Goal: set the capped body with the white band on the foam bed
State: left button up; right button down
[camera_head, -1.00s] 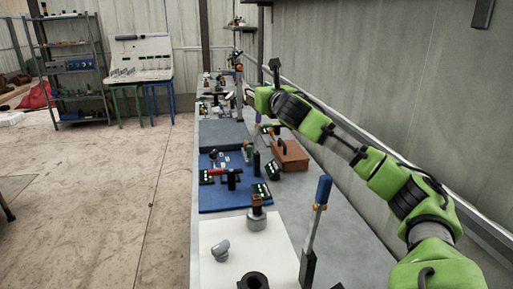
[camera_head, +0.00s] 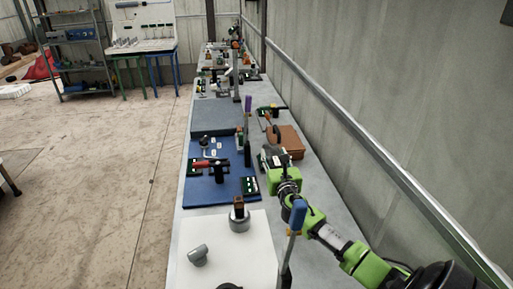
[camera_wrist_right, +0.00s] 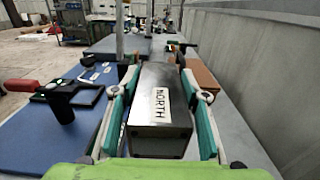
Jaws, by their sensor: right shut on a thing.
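My right gripper (camera_head: 270,158) is low over the bench, between the blue mat (camera_head: 225,188) and the brown box (camera_head: 291,143). In the right wrist view its green-lined fingers (camera_wrist_right: 160,80) are shut on a dark, shiny metal block (camera_wrist_right: 160,138) with a white label reading NORTH. I cannot tell whether this is the capped body with the white band; its underside is hidden. A flat dark grey pad (camera_head: 218,115), possibly the foam bed, lies beyond the blue mat.
A grey body with a brown top (camera_head: 239,220) and a grey fitting (camera_head: 198,255) rest on a white sheet (camera_head: 215,228). Several tools lie on the blue mat. The wall runs along the right.

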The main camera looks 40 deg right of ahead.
notch_tip(320, 180, down, 4)
jog(key=shift+a+f+b, duration=0.1)
jog(key=shift+f+b, duration=0.1)
jog(key=shift+b, duration=0.55)
jog(key=shift+f, duration=0.6)
notch_tip(320, 180, down, 3)
jog(key=shift+f+b, duration=0.2)
jog(key=shift+b, duration=0.85)
jog(key=c, duration=1.6)
grip_release()
jog(key=shift+f, duration=0.25)
jog(key=o, duration=0.4)
jog(key=shift+r, duration=0.1)
jog(key=shift+r, duration=0.1)
